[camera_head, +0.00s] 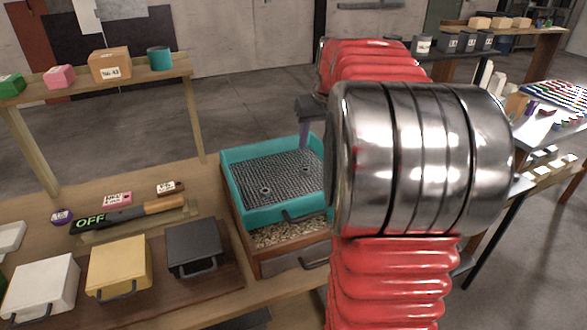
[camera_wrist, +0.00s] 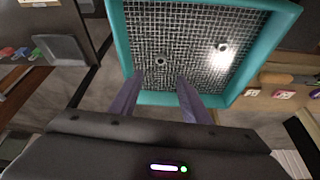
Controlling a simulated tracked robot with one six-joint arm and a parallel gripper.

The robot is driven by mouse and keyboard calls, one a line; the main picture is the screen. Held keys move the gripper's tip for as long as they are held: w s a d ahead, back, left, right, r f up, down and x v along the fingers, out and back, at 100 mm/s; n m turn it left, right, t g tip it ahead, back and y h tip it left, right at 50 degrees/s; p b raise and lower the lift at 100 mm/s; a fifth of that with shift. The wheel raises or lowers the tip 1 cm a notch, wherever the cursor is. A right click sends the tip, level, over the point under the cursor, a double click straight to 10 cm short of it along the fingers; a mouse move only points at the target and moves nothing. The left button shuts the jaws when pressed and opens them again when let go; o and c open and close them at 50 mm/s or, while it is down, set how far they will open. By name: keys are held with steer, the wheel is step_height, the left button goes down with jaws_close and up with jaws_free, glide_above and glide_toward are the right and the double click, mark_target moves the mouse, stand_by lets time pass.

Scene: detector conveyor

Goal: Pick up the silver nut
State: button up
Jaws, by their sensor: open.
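Two small nuts lie apart on the grey mesh of a turquoise-framed sieve tray (camera_head: 262,219). In the head view, one nut (camera_head: 265,190) is left of the other nut (camera_head: 308,198). The wrist view shows one nut (camera_wrist: 160,61) just beyond the gap between my fingertips and another nut (camera_wrist: 222,47) farther right, beside a bright glint. Both look grey and metallic; I cannot tell which one is silver. My gripper (camera_wrist: 154,80) is open and empty above the tray's edge. In the head view, my arm hides the tray's right side.
The tray rests on a wooden box with gravel-like contents (camera_head: 275,234). A raised shelf (camera_head: 100,82) stands behind.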

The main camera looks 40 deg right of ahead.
stand_by(0.3)
glide_toward(306, 170)
steer(key=shift+x, duration=1.25)
steer(key=shift+f, duration=0.1)
steer(key=shift+x, duration=2.55)
jaws_close()
